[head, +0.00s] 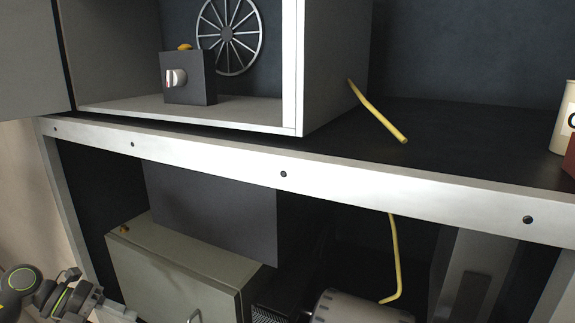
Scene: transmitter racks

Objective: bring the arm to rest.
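My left arm shows at the bottom left corner, with dark joints and green rings. Its gripper end (92,300) is low at the picture's edge, in front of the rack's left post and left of the olive-grey box. It is partly cut off, and I cannot tell whether its fingers are open or shut. I see nothing clearly held in it. My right arm and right gripper are not in view.
A white rack rail (283,174) crosses the view. Above it, an open cabinet holds a dark knob box (190,78) beside a spoked wheel (229,38). A yellow rod (378,112) sticks out at right. Below are an olive-grey box (175,270) and a metal cylinder (355,308).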

